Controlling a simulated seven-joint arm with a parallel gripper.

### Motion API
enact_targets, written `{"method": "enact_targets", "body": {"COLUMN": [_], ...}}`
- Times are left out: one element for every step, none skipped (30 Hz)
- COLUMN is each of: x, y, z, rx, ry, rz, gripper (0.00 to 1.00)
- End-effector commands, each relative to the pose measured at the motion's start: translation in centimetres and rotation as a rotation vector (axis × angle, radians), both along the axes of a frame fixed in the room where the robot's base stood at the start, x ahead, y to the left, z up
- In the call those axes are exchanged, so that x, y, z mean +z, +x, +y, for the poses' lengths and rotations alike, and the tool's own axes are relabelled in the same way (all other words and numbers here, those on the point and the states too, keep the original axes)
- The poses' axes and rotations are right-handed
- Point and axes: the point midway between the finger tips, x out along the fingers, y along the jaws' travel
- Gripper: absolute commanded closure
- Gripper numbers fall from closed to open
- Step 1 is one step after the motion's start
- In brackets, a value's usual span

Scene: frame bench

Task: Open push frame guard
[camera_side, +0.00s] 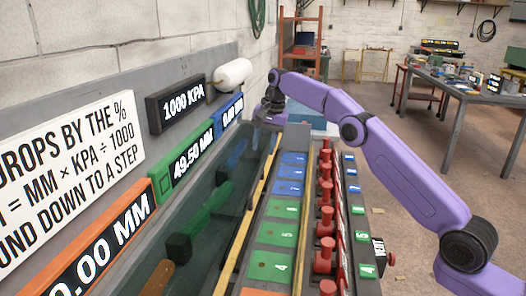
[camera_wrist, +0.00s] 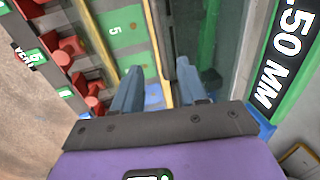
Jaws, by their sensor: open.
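The guard looks like a long, clear, greenish panel (camera_side: 223,190) standing along the left side of the push frame, beside a yellow rail (camera_side: 250,225). In the wrist view the clear panel (camera_wrist: 218,35) lies right of a dark upright edge bar (camera_wrist: 167,35). My gripper (camera_side: 268,112) is at the far end of the frame, near the panel's far end. In the wrist view its two blue-grey fingers (camera_wrist: 159,68) are apart, with the yellow rail and dark bar between their tips. I cannot tell whether either finger touches the bar.
Red plungers (camera_side: 325,212) line the frame's right side beside green and blue numbered plates (camera_side: 278,232). Displays on the left wall read 1000 KPA (camera_side: 178,105) and 49.50 MM (camera_side: 187,163). A white cylinder (camera_side: 233,74) sits above. Floor at right is open; a workbench (camera_side: 460,82) stands behind.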

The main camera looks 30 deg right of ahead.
Motion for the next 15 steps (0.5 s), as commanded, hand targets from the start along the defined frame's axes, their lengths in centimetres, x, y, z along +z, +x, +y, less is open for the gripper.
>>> {"method": "enact_targets", "body": {"x": [0.07, 0.09, 0.10, 0.10, 0.10, 0.10, 0.09, 0.09, 0.09, 0.09, 0.13, 0.21, 0.27, 0.38, 0.61], "y": [-0.02, -0.03, -0.04, -0.04, -0.04, -0.04, -0.03, -0.03, -0.03, -0.03, -0.04, -0.06, -0.11, -0.16, -0.24], "z": [-0.02, -0.03, -0.04, -0.04, -0.04, -0.05, -0.05, -0.05, -0.04, -0.03, 0.00, 0.08, 0.17, 0.30, 0.50], "rx": [0.000, -0.001, -0.001, -0.001, -0.001, -0.001, -0.001, -0.001, -0.001, -0.001, -0.001, -0.003, -0.006, -0.011, -0.019], "ry": [0.000, 0.000, 0.000, 0.000, 0.000, 0.000, 0.000, 0.000, 0.000, -0.001, -0.002, -0.005, -0.010, -0.017, -0.028], "rz": [0.000, 0.000, 0.002, 0.002, 0.002, 0.002, 0.002, 0.002, 0.002, 0.001, -0.001, -0.002, -0.004, -0.007, -0.016], "gripper": [0.58, 0.58, 0.58, 0.58, 0.58, 0.58, 0.58, 0.58, 0.58, 0.58, 0.58, 0.58, 0.58, 0.58, 0.58]}}
